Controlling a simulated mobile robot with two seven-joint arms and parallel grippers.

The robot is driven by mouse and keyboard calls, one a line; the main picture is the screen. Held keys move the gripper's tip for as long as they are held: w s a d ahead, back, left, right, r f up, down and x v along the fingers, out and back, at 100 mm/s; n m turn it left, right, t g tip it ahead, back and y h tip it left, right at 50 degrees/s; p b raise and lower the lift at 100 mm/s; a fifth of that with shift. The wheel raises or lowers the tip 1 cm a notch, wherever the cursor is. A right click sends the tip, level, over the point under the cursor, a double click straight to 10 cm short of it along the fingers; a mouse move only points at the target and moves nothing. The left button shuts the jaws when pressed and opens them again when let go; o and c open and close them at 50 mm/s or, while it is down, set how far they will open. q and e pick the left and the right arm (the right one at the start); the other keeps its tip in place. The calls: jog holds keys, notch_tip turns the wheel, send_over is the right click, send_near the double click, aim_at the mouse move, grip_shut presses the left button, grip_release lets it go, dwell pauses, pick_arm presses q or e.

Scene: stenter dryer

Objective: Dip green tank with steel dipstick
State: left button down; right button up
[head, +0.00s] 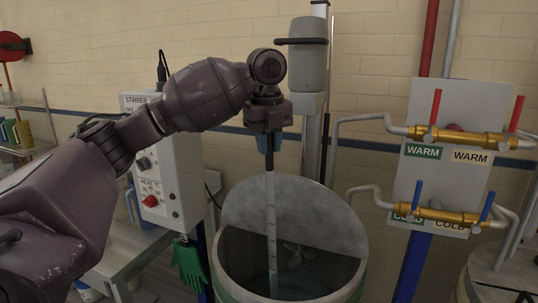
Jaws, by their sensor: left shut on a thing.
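The green tank (228,278) stands at the bottom centre, with its grey half lid (297,205) raised at the back and liquid (305,275) inside. My left gripper (268,140) is above the tank's left part, pointing down. It is shut on the top of the steel dipstick (271,220). The dipstick hangs nearly upright into the tank, with graduation marks on it. Its lower end is down inside the tank near the liquid; I cannot tell how deep it reaches. My right gripper is not in view.
A control box (165,165) is at left with green gloves (190,262) below. A panel with warm and cold valves (455,140) is at right, above another tank (505,275).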

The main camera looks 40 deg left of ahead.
pick_arm(q)
notch_tip(320, 180, up, 21)
jog(key=s, duration=0.1)
jog(key=shift+s+d, duration=0.15)
jog(key=shift+s, duration=0.15)
dwell(1.1)
jog(key=shift+f, duration=0.1)
dwell(0.8)
